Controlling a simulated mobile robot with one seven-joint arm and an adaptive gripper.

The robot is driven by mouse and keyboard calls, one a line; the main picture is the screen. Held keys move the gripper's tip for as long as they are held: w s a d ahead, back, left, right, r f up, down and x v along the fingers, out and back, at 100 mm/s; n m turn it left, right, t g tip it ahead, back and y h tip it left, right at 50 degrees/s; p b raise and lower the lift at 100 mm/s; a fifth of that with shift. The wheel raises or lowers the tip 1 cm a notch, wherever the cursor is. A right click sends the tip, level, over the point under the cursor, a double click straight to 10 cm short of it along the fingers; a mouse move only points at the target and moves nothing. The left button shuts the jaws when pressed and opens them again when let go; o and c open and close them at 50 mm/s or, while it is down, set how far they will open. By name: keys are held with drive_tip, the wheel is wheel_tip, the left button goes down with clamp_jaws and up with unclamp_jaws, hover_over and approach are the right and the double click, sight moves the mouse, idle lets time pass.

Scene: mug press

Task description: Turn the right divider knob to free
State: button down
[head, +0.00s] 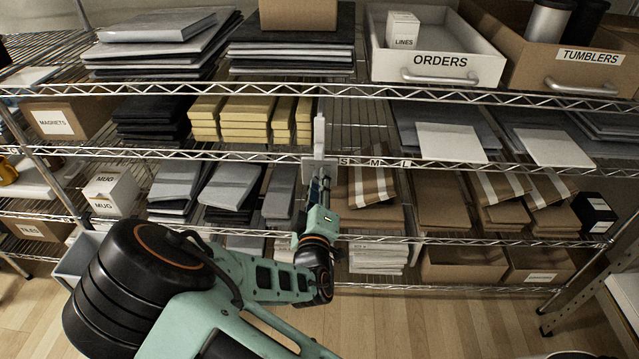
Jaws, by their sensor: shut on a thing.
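A pale upright divider (319,136) stands at the front edge of the middle wire shelf, just left of the S, M, L letters (374,162). A pale plate at its foot sits on the shelf rail. My gripper (321,174) is at the divider's foot, reaching up from below. It is shut on the divider's knob. The knob is small and hidden behind the fingers, so its setting cannot be read.
Yellow boxes (255,119) and dark packs are left of the divider. Striped brown parcels (372,184) and grey packs (283,190) sit close to my wrist on the shelf below. An ORDERS drawer (437,68) is above right. Floor below is clear.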

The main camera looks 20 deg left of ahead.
drive_tip(key=c, duration=1.7)
unclamp_jaws()
drive_tip(key=shift+o, duration=0.2)
drive_tip(key=v, duration=1.2)
